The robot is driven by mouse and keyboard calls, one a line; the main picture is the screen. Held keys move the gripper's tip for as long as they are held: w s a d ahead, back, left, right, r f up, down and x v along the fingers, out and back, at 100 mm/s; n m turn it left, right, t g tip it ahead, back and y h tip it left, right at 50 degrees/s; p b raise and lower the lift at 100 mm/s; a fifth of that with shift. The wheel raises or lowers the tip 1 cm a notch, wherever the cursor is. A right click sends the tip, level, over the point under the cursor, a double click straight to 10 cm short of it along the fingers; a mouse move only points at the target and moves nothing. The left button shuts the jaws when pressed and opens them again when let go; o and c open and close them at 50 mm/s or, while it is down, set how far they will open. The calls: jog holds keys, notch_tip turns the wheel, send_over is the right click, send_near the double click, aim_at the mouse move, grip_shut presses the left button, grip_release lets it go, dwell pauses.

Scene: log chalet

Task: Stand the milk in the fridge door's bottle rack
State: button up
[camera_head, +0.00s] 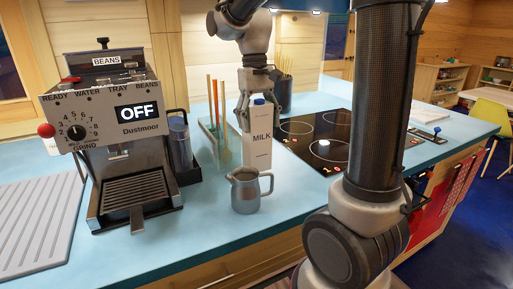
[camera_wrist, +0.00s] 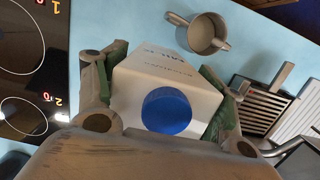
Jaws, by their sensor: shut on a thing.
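The milk (camera_head: 257,138) is a white carton marked MILK with a blue cap, upright at the blue counter behind a metal pitcher. My gripper (camera_head: 258,104) comes down from above and is shut on the carton's upper part. In the wrist view the milk (camera_wrist: 168,85) sits between the two fingers of my gripper (camera_wrist: 165,95), its blue cap facing the camera. I cannot tell whether the carton's base touches the counter. The fridge and its door rack are not in view.
The metal pitcher (camera_head: 247,190) stands just in front of the carton. A coffee machine (camera_head: 125,140) stands at left beside a grey drainer (camera_head: 38,225). A black hob (camera_head: 315,140) lies right of the carton.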

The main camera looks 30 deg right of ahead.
aim_at(258, 140)
jog(key=shift+f, duration=3)
jog(key=o, duration=1.7)
jog(key=shift+f, duration=0.1)
